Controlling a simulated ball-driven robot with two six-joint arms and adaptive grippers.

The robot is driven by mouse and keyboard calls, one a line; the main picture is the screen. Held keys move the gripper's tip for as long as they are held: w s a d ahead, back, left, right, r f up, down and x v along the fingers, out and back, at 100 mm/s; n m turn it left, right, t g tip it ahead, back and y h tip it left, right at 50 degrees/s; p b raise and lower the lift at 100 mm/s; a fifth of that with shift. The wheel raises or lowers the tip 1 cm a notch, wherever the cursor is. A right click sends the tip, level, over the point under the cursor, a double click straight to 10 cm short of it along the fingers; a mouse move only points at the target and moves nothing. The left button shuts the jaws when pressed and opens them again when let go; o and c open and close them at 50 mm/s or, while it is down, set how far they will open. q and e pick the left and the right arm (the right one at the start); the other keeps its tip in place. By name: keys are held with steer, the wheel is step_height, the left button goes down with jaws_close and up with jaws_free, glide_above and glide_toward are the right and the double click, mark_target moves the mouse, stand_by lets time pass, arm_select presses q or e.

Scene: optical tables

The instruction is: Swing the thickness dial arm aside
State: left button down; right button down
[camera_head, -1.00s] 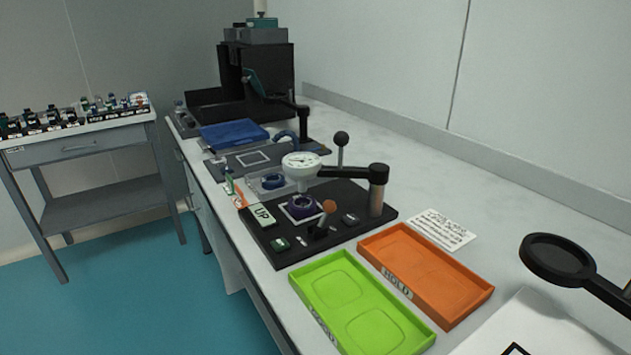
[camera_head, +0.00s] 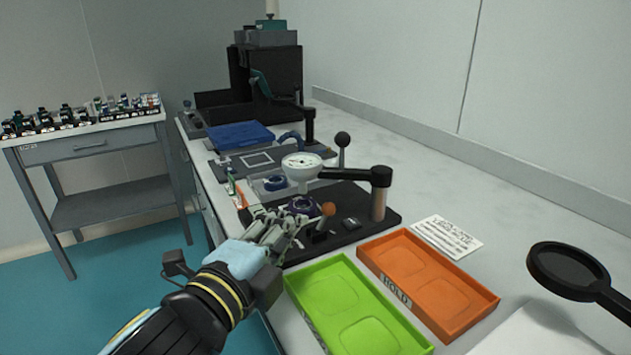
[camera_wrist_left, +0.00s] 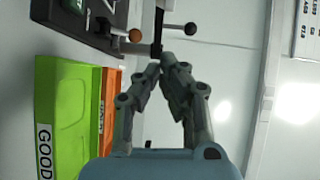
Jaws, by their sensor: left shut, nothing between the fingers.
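The white round thickness dial (camera_head: 302,163) hangs on its black arm (camera_head: 345,174), which reaches left from a post (camera_head: 379,203) on the black base plate (camera_head: 350,238). The dial arm extends over the plate, with the dial above a dark purple ring part (camera_head: 303,204). A black ball knob (camera_head: 341,140) stands up behind the arm. My left gripper (camera_head: 287,232) is shut and empty, over the plate's near left part, lower in the picture than the dial. It hides the UP label. In the left wrist view its fingertips (camera_wrist_left: 162,70) meet. My right gripper is not in view.
An orange-brown knob (camera_head: 328,209) stands on the plate beside my fingers. A green tray (camera_head: 340,310) and an orange HOLD tray (camera_head: 430,285) lie in front. A magnifier (camera_head: 566,267) is at right. A blue tray (camera_head: 235,135) lies behind.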

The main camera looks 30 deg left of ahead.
arm_select(q)
steer(key=shift+m+h, duration=0.3)
steer(key=shift+m, duration=0.2)
steer(key=w, duration=0.4)
steer(key=w+a, duration=0.1)
steer(key=w, duration=0.3)
steer(key=w+p, duration=0.1)
steer(key=w, duration=0.3)
steer(key=shift+a+r, duration=0.3)
steer(key=shift+a, duration=0.1)
steer(key=shift+w+a, duration=0.4)
steer(key=shift+a, duration=0.1)
